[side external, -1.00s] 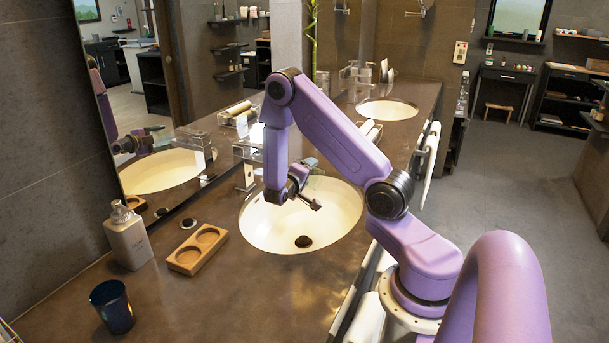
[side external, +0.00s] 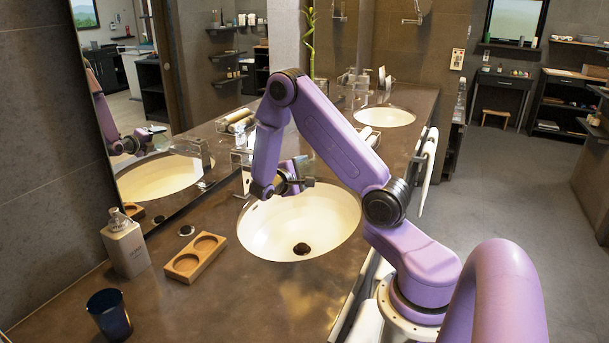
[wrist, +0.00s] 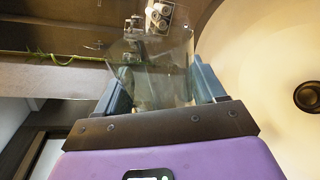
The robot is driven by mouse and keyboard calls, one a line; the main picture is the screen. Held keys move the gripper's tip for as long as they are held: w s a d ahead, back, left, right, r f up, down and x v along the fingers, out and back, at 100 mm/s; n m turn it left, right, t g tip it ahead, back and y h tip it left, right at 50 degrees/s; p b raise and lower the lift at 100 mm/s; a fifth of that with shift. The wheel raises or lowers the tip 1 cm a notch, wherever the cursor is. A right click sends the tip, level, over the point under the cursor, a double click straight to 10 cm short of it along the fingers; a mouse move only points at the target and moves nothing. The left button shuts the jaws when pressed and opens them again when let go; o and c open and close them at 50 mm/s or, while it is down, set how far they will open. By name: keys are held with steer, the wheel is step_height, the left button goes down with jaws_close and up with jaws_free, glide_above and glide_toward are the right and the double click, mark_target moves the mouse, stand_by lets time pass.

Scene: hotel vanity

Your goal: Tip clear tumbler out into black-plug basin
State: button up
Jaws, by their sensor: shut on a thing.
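The clear tumbler (wrist: 150,62) is see-through and sits between the two fingers of my gripper (wrist: 162,84) in the wrist view. My gripper (side external: 292,181) is shut on it, above the far-left part of the near basin in the side view. There the glass is too faint to make out its tilt or contents. The black-plug basin (side external: 282,225) is a cream oval sunk in the brown counter, with its dark plug (side external: 302,249) near the front. The basin also fills the right of the wrist view (wrist: 255,70), with the plug at its edge.
A wooden two-hole tray (side external: 194,258), a soap bottle (side external: 125,243) and a dark blue cup (side external: 110,314) stand left of the basin. The tap (side external: 243,172) and mirror are behind it. A second basin (side external: 385,117) lies farther back. The front counter is clear.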

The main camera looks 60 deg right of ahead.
steer(key=n, duration=0.1)
steer(key=w+n+g, duration=0.1)
steer(key=n, duration=0.3)
steer(key=shift+w+f+h, duration=0.2)
steer(key=shift+f+h, duration=0.1)
steer(key=s+n, duration=0.1)
steer(key=n, duration=0.1)
steer(key=s+n+g, duration=0.1)
steer(key=n, duration=0.1)
steer(key=s+r+n+h, duration=0.1)
steer(key=n, duration=0.1)
steer(key=shift+s, duration=0.1)
